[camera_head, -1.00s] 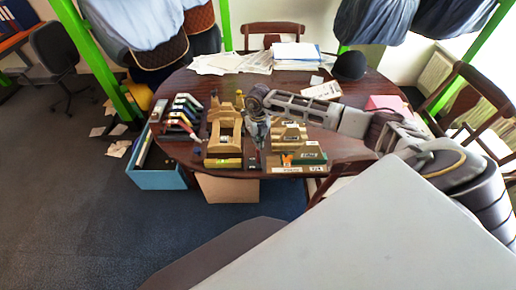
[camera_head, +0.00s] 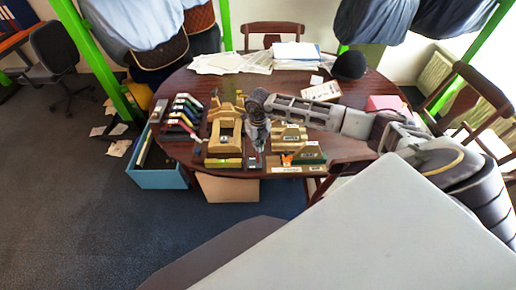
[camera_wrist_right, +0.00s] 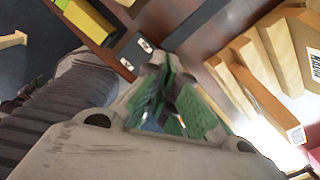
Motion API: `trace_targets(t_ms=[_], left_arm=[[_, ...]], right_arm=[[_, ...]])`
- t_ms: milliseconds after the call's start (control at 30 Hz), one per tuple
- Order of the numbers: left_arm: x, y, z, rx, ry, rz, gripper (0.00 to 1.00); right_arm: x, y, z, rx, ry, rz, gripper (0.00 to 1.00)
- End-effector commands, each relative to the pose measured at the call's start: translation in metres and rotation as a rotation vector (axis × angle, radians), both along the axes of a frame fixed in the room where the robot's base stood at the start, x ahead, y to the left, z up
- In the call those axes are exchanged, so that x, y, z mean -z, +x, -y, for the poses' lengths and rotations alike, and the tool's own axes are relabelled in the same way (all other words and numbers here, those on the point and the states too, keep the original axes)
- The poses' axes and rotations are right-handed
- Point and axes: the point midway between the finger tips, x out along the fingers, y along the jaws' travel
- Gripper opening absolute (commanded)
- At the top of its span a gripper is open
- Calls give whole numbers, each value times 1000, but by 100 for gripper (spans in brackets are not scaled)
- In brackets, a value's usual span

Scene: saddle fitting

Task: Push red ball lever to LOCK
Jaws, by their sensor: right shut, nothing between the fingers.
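My right gripper (camera_head: 259,148) is shut and empty, pointing down over the front part of the round table, just right of a tan wooden fixture (camera_head: 225,148). In the right wrist view its green-padded fingers (camera_wrist_right: 170,105) show close together with nothing held. The lever and any LOCK marking cannot be made out. My left gripper is not in view.
Stepped wooden blocks (camera_head: 290,137) stand close right of the gripper; they also fill the right of the wrist view (camera_wrist_right: 265,65). A row of coloured-ended pieces (camera_head: 181,117) lies left of the fixture. Papers (camera_head: 220,62) and a dark cap (camera_head: 349,65) lie at the back.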

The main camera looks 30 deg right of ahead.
Motion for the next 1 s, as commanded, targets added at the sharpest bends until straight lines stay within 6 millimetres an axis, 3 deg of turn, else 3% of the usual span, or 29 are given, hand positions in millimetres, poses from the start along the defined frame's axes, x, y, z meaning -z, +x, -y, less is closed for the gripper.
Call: trace_targets(t_ms=[1000], left_arm=[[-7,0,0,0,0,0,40]], right_arm=[[0,-16,-9,0,-1,-1,0]])
